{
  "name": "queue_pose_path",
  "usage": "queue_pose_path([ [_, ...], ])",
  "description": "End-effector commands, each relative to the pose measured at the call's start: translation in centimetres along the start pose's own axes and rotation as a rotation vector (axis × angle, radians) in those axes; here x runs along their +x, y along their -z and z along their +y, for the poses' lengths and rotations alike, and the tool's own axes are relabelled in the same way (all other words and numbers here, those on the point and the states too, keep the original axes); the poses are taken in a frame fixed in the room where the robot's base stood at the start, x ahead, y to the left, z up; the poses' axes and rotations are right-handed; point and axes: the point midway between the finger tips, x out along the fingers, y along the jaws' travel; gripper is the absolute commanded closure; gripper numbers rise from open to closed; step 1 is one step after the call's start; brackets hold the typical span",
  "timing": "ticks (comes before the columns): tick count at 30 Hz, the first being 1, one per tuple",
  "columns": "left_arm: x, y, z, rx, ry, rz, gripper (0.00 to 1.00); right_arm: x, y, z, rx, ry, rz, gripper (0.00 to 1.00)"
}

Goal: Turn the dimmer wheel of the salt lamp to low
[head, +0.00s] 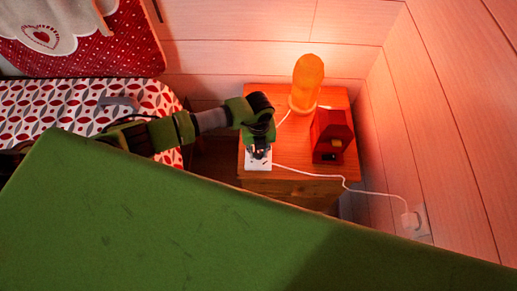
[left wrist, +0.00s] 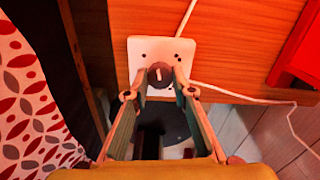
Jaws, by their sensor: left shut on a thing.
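The salt lamp (head: 308,80) glows orange at the back of the wooden nightstand. Its white dimmer plate (head: 251,164) lies at the nightstand's front left corner, with cords running from it. In the left wrist view the plate (left wrist: 137,52) carries a round dark dimmer wheel (left wrist: 160,74) with a pale mark pointing roughly up the picture. My left gripper (head: 259,152) points down at the plate. In the left wrist view its two fingertips (left wrist: 160,84) are closed on the wheel, one on each side. My right gripper is not in view.
A red box-like object (head: 331,136) stands on the nightstand (head: 283,184) right of the plate. The white cord runs to a wall socket (head: 413,220) at right. A bed with a patterned cover (head: 60,105) is at left. A large green surface (head: 170,220) fills the foreground.

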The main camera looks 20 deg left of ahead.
Motion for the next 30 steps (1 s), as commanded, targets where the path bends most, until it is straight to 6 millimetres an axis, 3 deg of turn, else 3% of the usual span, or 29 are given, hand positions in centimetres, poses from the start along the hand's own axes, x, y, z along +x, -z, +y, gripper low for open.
queue_pose_path([
  [15,-0.1,0.1,0.1,-0.411,-0.002,0.001,0.98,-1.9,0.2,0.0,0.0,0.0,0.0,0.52],
  [30,0.1,0.1,0.1,-0.539,-0.002,0.001,0.98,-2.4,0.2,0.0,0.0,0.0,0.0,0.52],
])
